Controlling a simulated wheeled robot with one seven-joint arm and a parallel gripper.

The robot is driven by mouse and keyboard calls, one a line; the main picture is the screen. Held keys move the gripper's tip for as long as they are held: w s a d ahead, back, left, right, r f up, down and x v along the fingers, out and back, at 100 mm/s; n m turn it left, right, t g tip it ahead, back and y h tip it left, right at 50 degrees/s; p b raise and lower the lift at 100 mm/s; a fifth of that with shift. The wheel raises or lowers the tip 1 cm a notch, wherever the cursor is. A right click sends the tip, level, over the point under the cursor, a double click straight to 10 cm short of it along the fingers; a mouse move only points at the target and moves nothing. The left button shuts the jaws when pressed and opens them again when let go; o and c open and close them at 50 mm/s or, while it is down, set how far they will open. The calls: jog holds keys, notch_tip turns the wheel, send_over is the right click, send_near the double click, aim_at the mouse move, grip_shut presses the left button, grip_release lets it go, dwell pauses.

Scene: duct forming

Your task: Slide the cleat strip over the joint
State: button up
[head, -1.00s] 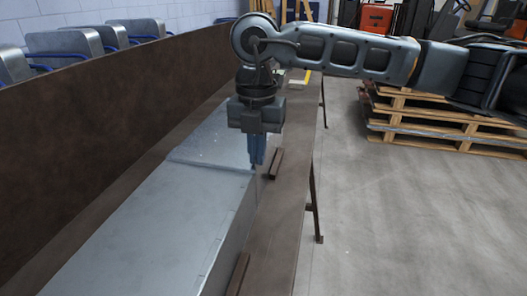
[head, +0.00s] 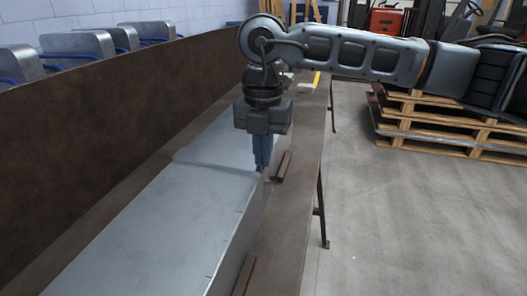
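Two grey sheet-metal duct sections, a near one (head: 160,230) and a far one (head: 225,135), lie end to end on a brown bench. Their joint (head: 212,167) shows as a raised line across the top. I cannot make out a separate cleat strip with certainty; any piece at my fingertips is too small to tell. My gripper (head: 262,167) points straight down at the right end of the joint, beside the duct's right top edge. Its blue fingers are close together, and their tips look very near or touching the duct edge. Whether they hold something is hidden.
The brown bench (head: 285,225) has a narrow bare strip right of the duct, with short dark bars (head: 283,167) on it. A tall brown panel (head: 90,125) stands to the left. Pallets (head: 440,125) stand on the floor at right, with open floor before them.

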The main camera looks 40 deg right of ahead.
jog(key=o, duration=0.5)
jog(key=shift+c, duration=0.2)
